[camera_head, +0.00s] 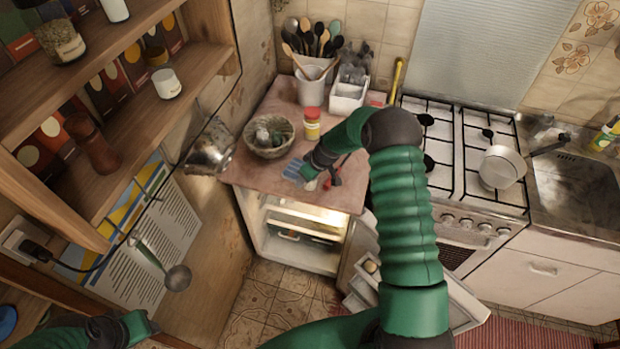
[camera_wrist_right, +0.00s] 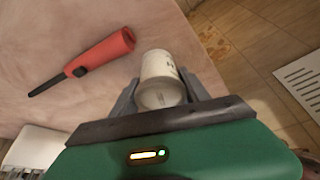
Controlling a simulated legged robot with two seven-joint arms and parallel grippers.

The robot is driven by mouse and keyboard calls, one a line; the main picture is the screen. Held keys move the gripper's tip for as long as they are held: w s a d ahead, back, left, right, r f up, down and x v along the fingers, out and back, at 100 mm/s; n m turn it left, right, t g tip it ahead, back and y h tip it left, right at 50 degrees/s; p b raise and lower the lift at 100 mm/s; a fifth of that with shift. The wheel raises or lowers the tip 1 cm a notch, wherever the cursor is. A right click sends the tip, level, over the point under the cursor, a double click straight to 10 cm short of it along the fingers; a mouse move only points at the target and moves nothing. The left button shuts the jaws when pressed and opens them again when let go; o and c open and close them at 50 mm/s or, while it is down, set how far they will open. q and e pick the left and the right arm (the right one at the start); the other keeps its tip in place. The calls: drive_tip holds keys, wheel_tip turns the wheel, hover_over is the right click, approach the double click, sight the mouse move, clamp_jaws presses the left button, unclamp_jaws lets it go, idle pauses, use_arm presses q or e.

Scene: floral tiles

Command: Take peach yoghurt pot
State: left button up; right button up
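In the right wrist view a small white pot (camera_wrist_right: 160,78) with a little dark print sits between the two fingers of my right gripper (camera_wrist_right: 162,98). The fingers touch its sides. I cannot read its flavour. In the head view my right gripper (camera_head: 322,182) is low over the front of the pink counter, and a small whitish bit of the pot (camera_head: 311,184) shows beside it. Part of my left arm (camera_head: 110,330) shows at the bottom left; its fingers are not clearly visible.
A red lighter (camera_wrist_right: 100,52) lies on the counter beside the pot. A bowl (camera_head: 269,136), a yellow-red jar (camera_head: 312,124) and a utensil holder (camera_head: 312,88) stand farther back. Below, a lit fridge (camera_head: 300,220) stands open with its door outward. A stove (camera_head: 462,160) is right.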

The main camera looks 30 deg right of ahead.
drive_tip(key=c, duration=1)
drive_tip(key=shift+o, duration=0.2)
drive_tip(key=shift+r, duration=0.1)
